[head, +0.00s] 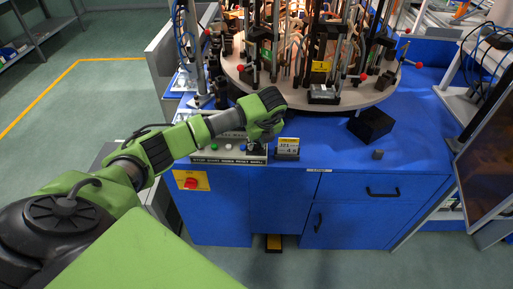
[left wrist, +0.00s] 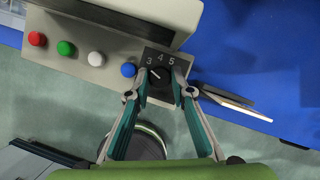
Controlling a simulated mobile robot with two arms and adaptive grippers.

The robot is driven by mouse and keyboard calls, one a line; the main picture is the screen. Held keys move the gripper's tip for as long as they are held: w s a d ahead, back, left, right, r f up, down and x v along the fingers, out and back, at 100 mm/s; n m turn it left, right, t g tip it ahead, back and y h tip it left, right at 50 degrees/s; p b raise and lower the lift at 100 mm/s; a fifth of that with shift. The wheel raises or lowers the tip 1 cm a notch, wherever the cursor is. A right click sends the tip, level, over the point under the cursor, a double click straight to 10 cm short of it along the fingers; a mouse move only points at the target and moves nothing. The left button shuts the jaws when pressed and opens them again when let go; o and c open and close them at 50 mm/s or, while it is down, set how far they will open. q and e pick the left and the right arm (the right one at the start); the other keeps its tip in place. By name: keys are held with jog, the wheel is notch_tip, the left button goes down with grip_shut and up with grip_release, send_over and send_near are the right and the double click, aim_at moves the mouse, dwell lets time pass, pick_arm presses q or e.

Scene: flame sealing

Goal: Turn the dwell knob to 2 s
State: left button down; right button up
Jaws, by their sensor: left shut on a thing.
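The dwell knob (left wrist: 161,84) is a dark round knob on a dark plate (left wrist: 170,54) of a pale control box, with the numbers 3, 4 and 5 readable. A pale pointer line shows on its upper left part, on the side of the 3; the exact setting cannot be read. My left gripper (left wrist: 160,92) has one finger on each side of the knob and is shut on it. In the head view my left gripper (head: 256,142) reaches down to the right end of the control box (head: 225,159), and mostly hides the knob. My right gripper is not in view.
Red (left wrist: 37,39), green (left wrist: 66,48), white (left wrist: 96,58) and blue (left wrist: 128,70) buttons line the box beside the knob. A small display stand (head: 287,146) stands just right of the box. A round machine table (head: 357,98) lies behind. A black block (head: 370,124) sits farther right.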

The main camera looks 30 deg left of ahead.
pick_arm(q)
jog(key=shift+w+d+n+g+y+b, duration=0.15)
jog(key=shift+n+g+b, duration=0.25)
jog(key=shift+n+b, duration=0.55)
jog(key=shift+a+n+g+y+b, duration=0.15)
jog(key=shift+n+g+b, duration=0.3)
jog(key=shift+n, duration=0.8)
jog(key=shift+d, duration=0.1)
jog(key=c, duration=2.1)
grip_release()
jog(key=shift+r, duration=0.1)
jog(key=v, duration=1.1)
jog(key=shift+d+r, duration=0.2)
jog(key=shift+r, duration=0.2)
